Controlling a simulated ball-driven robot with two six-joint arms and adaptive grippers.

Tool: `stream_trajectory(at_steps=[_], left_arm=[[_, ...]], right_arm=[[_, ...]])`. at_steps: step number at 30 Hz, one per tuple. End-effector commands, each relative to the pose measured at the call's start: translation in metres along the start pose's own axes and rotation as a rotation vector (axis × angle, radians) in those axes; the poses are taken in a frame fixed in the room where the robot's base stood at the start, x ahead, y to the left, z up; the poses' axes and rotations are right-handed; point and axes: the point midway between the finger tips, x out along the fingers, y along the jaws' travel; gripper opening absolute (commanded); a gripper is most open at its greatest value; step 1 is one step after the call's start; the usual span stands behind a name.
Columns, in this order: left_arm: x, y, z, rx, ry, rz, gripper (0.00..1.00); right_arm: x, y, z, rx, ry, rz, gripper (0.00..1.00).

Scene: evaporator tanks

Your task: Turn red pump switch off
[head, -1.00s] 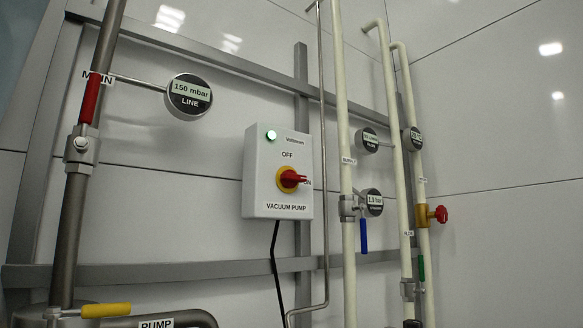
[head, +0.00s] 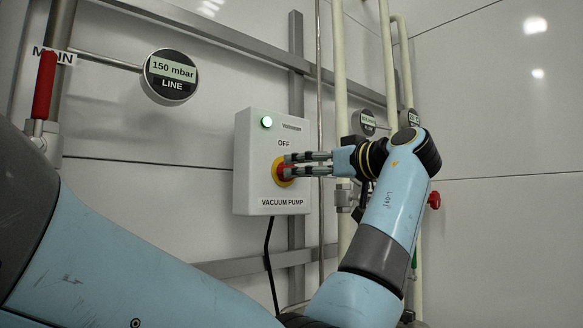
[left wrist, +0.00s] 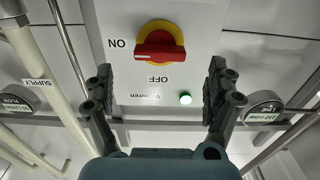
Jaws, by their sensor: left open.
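The red pump switch (head: 282,172) is a rotary knob on a yellow disc, on the front of a white box labelled VACUUM PUMP (head: 272,204). In the left wrist view the red knob (left wrist: 160,50) points toward ON. OFF is printed beside the disc, and a small lamp (head: 266,122) on the box glows green-white. My left gripper (head: 290,164) reaches in from the right of the box, its fingers in front of the knob and partly hiding it. In the left wrist view the left gripper (left wrist: 160,85) is open, its fingers wide apart with nothing between them. My right gripper is not in view.
A round LINE gauge (head: 171,77) reading 150 mbar is left of the box. A red-handled valve (head: 45,84) is at far left. Cream pipes (head: 341,70) and a red valve knob (head: 434,200) stand to the right. A black cable (head: 268,260) hangs below the box.

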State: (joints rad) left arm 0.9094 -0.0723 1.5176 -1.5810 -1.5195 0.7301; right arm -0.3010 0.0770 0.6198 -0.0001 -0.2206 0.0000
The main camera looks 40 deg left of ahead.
Motion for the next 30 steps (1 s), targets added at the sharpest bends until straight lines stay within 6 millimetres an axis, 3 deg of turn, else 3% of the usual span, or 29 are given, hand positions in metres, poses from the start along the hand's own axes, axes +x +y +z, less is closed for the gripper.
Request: stream_trajectory(at_steps=[3, 9, 21, 30], left_arm=[[0.025, -0.001, -0.003, 0.003, 0.003, -0.003, 0.88], [0.054, 0.000, -0.002, 0.002, 0.001, 0.000, 0.88], [0.064, 0.001, 0.001, 0.003, 0.000, 0.003, 0.88], [0.064, 0.001, 0.000, 0.003, 0.000, 0.003, 0.51]], right_arm=[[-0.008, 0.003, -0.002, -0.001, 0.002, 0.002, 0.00], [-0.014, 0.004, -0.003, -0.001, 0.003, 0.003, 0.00], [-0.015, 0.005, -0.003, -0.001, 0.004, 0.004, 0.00], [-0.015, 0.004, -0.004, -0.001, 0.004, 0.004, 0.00]])
